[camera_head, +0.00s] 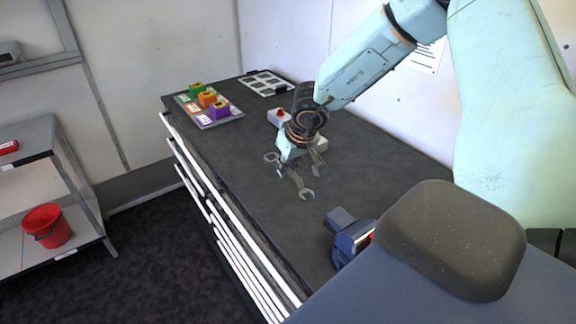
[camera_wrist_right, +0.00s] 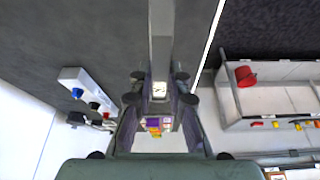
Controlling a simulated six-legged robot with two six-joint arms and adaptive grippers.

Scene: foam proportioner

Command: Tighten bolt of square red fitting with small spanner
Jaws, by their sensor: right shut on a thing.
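My right gripper (camera_head: 290,168) is low over the dark worktop and shut on a grey spanner (camera_head: 305,192), whose open jaw sticks out below the fingers. In the wrist view a long grey bar, the spanner (camera_wrist_right: 161,30), runs up from between the fingertips (camera_wrist_right: 160,95). A second grey spanner (camera_head: 319,168) shows just right of the gripper, partly hidden. I cannot tell from size which one is the small spanner. A blue vise-like block (camera_head: 350,240) with a small red part (camera_head: 372,236) stands at the near right edge; I cannot make out a square fitting or bolt. My left gripper is not in view.
A board (camera_head: 228,118) with green, orange and purple blocks lies at the far left of the worktop. A grey box with knobs (camera_head: 278,117) stands behind the gripper, and a pale framed tray (camera_head: 268,83) farther back. A shelf with a red bucket (camera_head: 48,226) is at the left.

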